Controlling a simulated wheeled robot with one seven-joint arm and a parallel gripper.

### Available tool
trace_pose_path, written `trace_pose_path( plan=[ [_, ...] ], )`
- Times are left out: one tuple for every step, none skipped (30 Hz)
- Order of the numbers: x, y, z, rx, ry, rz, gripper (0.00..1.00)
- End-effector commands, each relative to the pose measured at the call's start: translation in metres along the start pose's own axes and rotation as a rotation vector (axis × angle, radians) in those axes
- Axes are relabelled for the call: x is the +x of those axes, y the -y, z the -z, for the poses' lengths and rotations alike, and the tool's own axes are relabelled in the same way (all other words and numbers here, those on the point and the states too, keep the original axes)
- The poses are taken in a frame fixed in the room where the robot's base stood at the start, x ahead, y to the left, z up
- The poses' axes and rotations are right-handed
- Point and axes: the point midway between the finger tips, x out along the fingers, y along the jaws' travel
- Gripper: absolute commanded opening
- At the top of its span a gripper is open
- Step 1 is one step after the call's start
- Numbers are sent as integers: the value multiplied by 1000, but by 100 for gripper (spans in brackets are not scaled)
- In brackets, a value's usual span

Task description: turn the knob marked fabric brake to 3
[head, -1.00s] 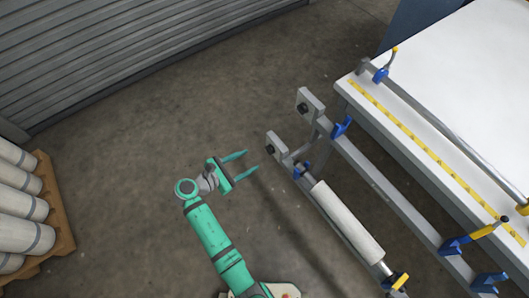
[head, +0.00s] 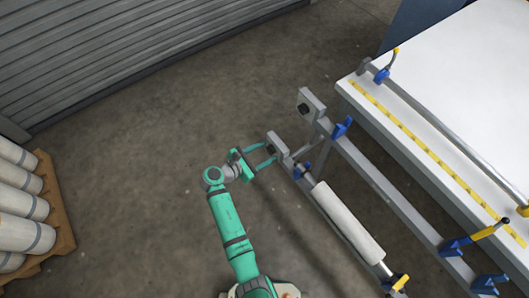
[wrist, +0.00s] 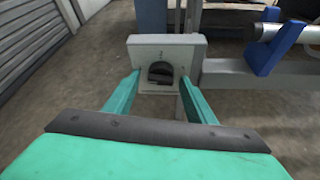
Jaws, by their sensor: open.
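A dark knob (wrist: 160,72) sits on a grey end plate (wrist: 142,46) of the roll stand, straight ahead in the wrist view. Marks around it are too small to read. In the head view this plate (head: 281,147) is the lower of two, with its knob mostly hidden. My gripper (head: 273,153) is open, its green fingers pointing at that plate. In the wrist view its fingertips (wrist: 160,78) lie either side of the knob, with gaps; I cannot tell whether they touch the plate. A second dark knob (head: 303,107) sits on the other plate (head: 314,103), farther up.
A white roll (head: 347,222) lies in the stand to the right. Blue brackets (head: 342,127) and a grey beam (head: 385,190) run beside a white table (head: 460,80). Floor left of my arm is clear.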

Motion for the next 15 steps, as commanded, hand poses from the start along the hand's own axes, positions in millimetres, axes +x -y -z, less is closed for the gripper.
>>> trace_pose_path(
  plan=[
    [0, 0, 0, 0, 0, 0, 43],
    [0, 0, 0, 0, 0, 0, 36],
    [0, 0, 0, 1, 0, 0, 26],
    [0, 0, 0, 1, 0, 0, 19],
    [0, 0, 0, 1, 0, 0, 12],
    [0, 0, 0, 0, 0, 0, 9],
    [0, 0, 0, 0, 0, 0, 9],
    [0, 0, 0, 0, 0, 0, 9],
    [0, 0, 0, 0, 0, -1, 9],
    [-1, 0, 0, 1, 0, -2, 9],
    [-1, 0, 0, 3, 0, -2, 9],
    [-1, 0, 0, 6, 0, -4, 9],
    [-1, 0, 0, 9, 0, -6, 9],
    [-2, 0, 0, 13, 0, -8, 9],
    [-2, 0, 1, 22, 0, -12, 9]
  ],
)
